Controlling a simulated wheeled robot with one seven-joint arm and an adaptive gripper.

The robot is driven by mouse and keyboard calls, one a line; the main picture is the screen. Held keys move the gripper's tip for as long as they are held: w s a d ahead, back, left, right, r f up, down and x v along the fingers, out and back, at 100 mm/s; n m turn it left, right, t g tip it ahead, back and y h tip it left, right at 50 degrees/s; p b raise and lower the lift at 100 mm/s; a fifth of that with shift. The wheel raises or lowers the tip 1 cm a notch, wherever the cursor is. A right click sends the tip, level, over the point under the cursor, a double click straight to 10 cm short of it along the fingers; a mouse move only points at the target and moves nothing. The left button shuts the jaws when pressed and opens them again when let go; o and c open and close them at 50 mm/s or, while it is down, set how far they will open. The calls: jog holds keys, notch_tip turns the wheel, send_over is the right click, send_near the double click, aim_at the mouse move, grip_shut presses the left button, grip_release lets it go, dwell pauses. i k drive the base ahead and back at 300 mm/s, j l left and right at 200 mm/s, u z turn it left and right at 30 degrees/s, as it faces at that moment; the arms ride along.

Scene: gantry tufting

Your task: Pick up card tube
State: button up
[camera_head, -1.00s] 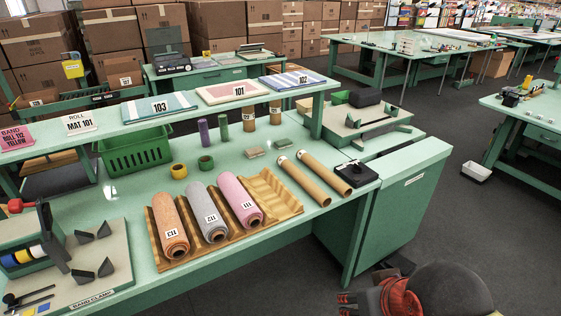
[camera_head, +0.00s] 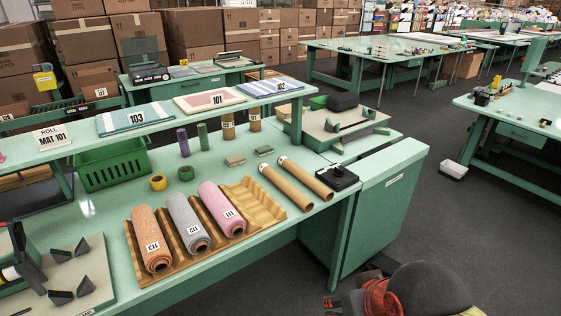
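Two tan card tubes lie side by side on the green bench, right of the rolled mats. One card tube (camera_head: 285,187) is nearer the mats, and the other card tube (camera_head: 306,177) lies just to its right. Two more tan tubes stand upright near the shelf, a left one (camera_head: 228,126) and a right one (camera_head: 254,119). What looks like my gripper (camera_head: 331,303) shows small and dark at the bottom edge, beside red parts of my arm. It is below the bench front and apart from the tubes. Its finger opening cannot be made out.
A wavy tan rack (camera_head: 262,200) holds orange, grey and pink rolls, with an empty place at its right. A raised shelf (camera_head: 160,118) spans the back.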

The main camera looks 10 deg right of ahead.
aim_at(321, 191)
jog(key=i+j, duration=0.3)
jog(key=i, duration=0.2)
jog(key=i+j, duration=0.25)
jog(key=i, duration=0.25)
jog(key=i+j, duration=0.3)
jog(key=i, duration=0.2)
jog(key=u, duration=0.05)
